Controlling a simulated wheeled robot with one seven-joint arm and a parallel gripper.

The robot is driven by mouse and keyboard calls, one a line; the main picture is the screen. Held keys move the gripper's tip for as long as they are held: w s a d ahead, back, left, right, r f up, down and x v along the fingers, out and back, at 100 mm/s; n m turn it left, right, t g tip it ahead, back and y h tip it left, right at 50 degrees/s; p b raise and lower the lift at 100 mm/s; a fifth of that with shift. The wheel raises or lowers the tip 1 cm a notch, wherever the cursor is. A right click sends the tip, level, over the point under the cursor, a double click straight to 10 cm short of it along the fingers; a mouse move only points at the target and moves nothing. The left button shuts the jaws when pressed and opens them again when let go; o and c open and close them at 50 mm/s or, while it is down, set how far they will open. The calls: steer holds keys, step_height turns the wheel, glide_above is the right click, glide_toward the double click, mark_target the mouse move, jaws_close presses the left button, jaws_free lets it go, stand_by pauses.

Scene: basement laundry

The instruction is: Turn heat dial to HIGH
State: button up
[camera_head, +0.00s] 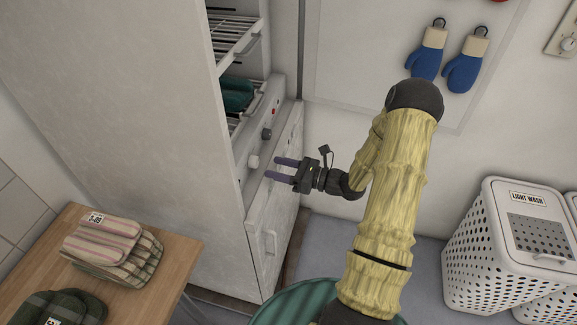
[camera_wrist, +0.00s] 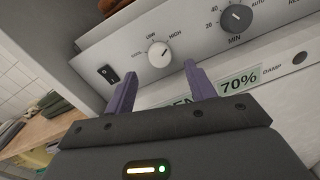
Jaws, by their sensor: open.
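The heat dial (camera_wrist: 159,53) is a pale round knob on the white control panel, with LOW above it and HIGH at its upper right. Its pointer is too small to read surely. It also shows in the head view (camera_head: 253,161) on the front of the tall white cabinet. My gripper (camera_head: 273,168) is open and empty, its purple fingers pointing at the panel from the right. In the wrist view my gripper's fingertips (camera_wrist: 157,72) lie just below the dial, one to each side. They look apart from it.
A dark timer knob (camera_wrist: 236,18) sits right of the dial, and a black rocker switch (camera_wrist: 108,73) left of it. Below is a door with a handle (camera_head: 270,242) and a 70% display (camera_wrist: 239,83). A wooden table (camera_head: 150,292) with folded cloths stands at left.

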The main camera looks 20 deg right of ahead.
steer(key=v, duration=1.2)
steer(key=s+a+r+n+g+h+p, duration=0.7)
steer(key=s+a+n+g, duration=0.3)
steer(key=a+n+g, duration=0.4)
step_height(320, 180, up, 14)
steer(key=n+t+h+p, duration=0.5)
steer(key=n+h+p, duration=0.1)
steer(key=n, duration=0.8)
steer(key=shift+s+d+r+h+p, duration=0.2)
steer(key=shift+s+r+h+p, duration=0.1)
steer(key=shift+h, duration=0.2)
